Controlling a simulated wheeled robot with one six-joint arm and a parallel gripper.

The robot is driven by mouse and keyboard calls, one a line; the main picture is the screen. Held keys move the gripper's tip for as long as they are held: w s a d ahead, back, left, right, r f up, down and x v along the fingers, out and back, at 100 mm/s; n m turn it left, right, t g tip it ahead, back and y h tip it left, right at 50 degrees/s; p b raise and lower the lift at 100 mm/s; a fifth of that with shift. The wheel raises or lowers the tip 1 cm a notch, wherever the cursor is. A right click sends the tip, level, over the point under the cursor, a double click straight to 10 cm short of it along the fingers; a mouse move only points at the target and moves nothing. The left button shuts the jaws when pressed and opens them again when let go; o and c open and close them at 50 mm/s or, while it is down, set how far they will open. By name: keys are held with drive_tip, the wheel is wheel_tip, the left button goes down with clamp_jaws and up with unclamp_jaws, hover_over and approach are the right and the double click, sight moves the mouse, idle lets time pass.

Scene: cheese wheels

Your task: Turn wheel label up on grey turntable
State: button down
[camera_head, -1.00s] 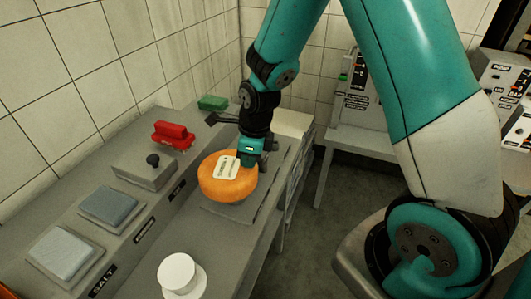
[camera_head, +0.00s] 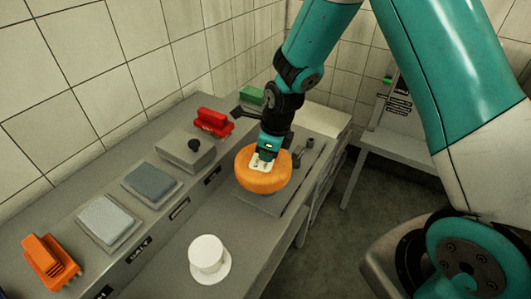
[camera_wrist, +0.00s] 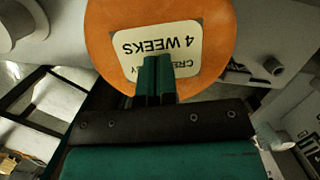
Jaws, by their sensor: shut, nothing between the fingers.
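The orange cheese wheel (camera_head: 250,183) lies flat on a grey surface on the counter, with its pale label (camera_head: 258,166) facing up. I cannot make out the turntable itself under the wheel. In the wrist view the wheel (camera_wrist: 110,25) fills the top middle. Its label (camera_wrist: 190,45) reads "4 WEEKS", upside down in the picture, with another line partly covered. My gripper (camera_head: 264,160) points down at the label from above. Its two fingers (camera_wrist: 158,60) are together with nothing between them and hide part of the label. I cannot tell whether the tips touch it.
A red brush (camera_head: 213,122) and a grey box with a black knob (camera_head: 186,152) stand behind the wheel. Two pads (camera_head: 152,183) and an orange brush (camera_head: 50,262) lie to the left. A green block (camera_head: 252,95) lies at the back.

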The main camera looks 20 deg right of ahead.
drive_tip(key=shift+s+d+f, duration=0.6)
drive_tip(key=shift+s+d, duration=0.05)
drive_tip(key=shift+s, duration=0.05)
drive_tip(key=shift+d+r+p, duration=0.2)
drive_tip(key=shift+r+p, duration=0.6)
drive_tip(key=shift+r, duration=0.05)
